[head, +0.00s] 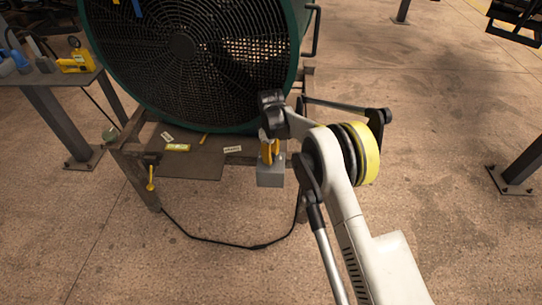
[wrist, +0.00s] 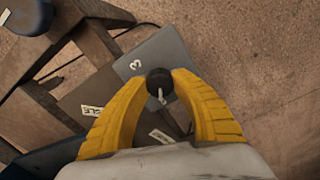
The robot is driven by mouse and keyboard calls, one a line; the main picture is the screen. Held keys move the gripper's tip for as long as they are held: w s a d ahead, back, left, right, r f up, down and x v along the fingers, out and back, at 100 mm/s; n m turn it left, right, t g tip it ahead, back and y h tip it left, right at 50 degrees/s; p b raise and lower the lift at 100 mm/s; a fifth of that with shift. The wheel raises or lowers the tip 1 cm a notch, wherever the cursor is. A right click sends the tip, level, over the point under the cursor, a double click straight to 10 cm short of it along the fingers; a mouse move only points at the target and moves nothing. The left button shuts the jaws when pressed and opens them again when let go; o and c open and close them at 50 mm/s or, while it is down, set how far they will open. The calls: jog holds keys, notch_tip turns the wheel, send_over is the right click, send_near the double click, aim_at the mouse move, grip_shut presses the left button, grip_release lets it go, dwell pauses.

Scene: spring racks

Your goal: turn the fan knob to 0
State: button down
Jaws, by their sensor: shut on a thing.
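The large green drum fan (head: 180,46) stands on a metal frame at the upper left of the head view. A grey control box (head: 270,178) is fixed at the front right of this frame; its top also shows in the wrist view (wrist: 155,52). The black fan knob (wrist: 158,80) has a white pointer mark that faces down in the wrist view. A "3" is printed on the box beside it. My gripper (wrist: 161,86) has its yellow fingers shut on the knob from both sides. In the head view my gripper (head: 269,151) is just above the box, and the knob is hidden.
A table (head: 48,78) with a yellow tool and other items stands at the far left. A small yellow-handled lever (head: 150,176) hangs on the frame's left front. A black cable (head: 225,243) runs over the floor. Open floor lies in front and to the right.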

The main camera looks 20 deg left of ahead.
jog(key=c, duration=1)
grip_release()
notch_tip(320, 180, up, 12)
